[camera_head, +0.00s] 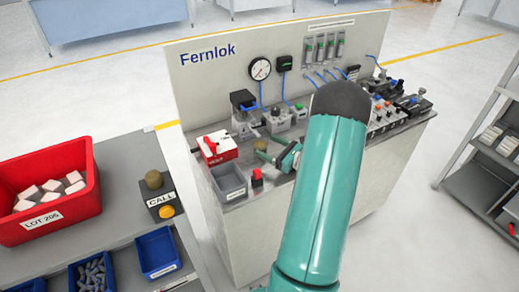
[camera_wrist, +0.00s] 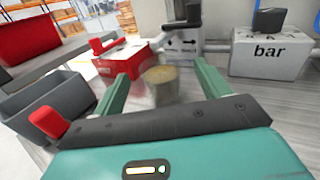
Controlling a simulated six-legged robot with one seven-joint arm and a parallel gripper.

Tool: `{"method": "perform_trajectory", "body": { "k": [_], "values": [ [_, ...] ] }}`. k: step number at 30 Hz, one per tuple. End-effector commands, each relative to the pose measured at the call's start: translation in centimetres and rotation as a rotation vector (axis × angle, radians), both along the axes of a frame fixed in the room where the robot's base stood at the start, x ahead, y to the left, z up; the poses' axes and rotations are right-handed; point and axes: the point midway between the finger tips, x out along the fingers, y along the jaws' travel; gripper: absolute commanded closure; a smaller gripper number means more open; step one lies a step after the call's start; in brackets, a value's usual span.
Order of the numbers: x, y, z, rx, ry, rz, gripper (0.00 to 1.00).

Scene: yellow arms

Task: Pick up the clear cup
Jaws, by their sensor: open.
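A small see-through cup (camera_wrist: 163,84) with a tan top or content stands on the bench, blurred, between and just beyond my fingertips in the wrist view. In the head view it is a small tan shape (camera_head: 261,145) just left of my gripper (camera_head: 271,152), partly hard to make out. My gripper is open, with its two green fingers (camera_wrist: 161,72) spread to the left and right of the cup. No contact between the fingers and the cup is visible.
A red and white box (camera_head: 218,148) stands close behind left of the cup. A grey box marked "bar" (camera_wrist: 268,58) stands behind right. The upright Fernlok panel (camera_head: 215,80) closes the back.

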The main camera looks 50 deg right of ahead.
Motion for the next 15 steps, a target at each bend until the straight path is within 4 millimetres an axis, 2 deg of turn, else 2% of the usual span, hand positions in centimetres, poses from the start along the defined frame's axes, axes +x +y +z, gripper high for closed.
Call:
{"method": "perform_trajectory", "body": {
  "k": [4,12,15],
  "values": [
    [1.1,0.2,0.0,-0.001,0.001,0.002,0.24],
    [5.2,0.9,0.0,-0.001,0.0,0.004,0.24],
    [5.8,1.0,0.0,-0.001,0.001,0.002,0.24]
  ]
}}
